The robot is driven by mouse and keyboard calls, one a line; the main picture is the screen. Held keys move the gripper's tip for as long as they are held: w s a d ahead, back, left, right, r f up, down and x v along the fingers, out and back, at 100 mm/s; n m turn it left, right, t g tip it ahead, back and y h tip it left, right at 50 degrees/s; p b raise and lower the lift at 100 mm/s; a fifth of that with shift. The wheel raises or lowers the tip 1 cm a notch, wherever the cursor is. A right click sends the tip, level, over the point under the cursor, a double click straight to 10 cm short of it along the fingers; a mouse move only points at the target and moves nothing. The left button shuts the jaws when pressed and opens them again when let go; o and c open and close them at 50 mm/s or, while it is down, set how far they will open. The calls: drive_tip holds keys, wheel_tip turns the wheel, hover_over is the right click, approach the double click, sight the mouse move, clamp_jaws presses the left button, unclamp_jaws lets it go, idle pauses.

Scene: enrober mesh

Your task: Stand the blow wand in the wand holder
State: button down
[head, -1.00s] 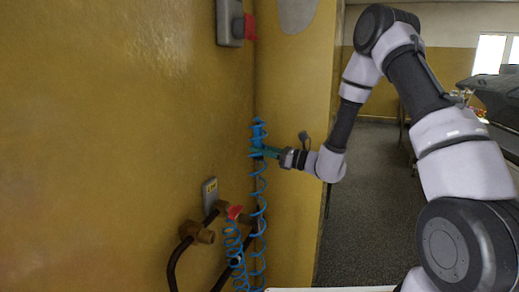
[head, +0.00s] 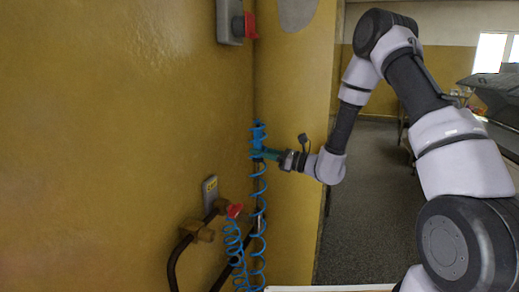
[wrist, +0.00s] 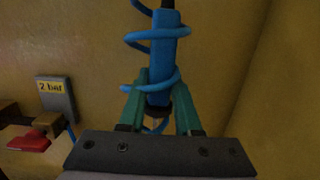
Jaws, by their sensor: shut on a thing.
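The blow wand (head: 257,137) is a blue body with a blue coiled hose (head: 259,215) hanging around and below it. My gripper (head: 260,153) has green fingers and is shut on the wand near the corner of the yellow walls. In the wrist view the wand (wrist: 160,62) stands roughly upright between the fingertips (wrist: 158,95), with turns of hose looping around it. A dark tip shows at its upper end. I cannot make out the wand holder; whatever is below the wand is mostly hidden by the fingers and hose.
A grey "2 bar" plate (wrist: 56,98) is on the wall, above brass pipework with a red handle (head: 235,210) and dark hoses. A grey box with a red part (head: 231,20) is higher up. Open floor (head: 365,190) lies to the right.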

wheel_tip(320, 180, down, 8)
drive_tip(key=shift+r, duration=0.15)
idle(1.1)
idle(0.5)
drive_tip(key=shift+f, duration=5.4)
drive_tip(key=c, duration=0.5)
unclamp_jaws()
drive_tip(key=v, duration=1)
drive_tip(key=shift+s+d, duration=0.15)
drive_tip(key=shift+d, duration=0.2)
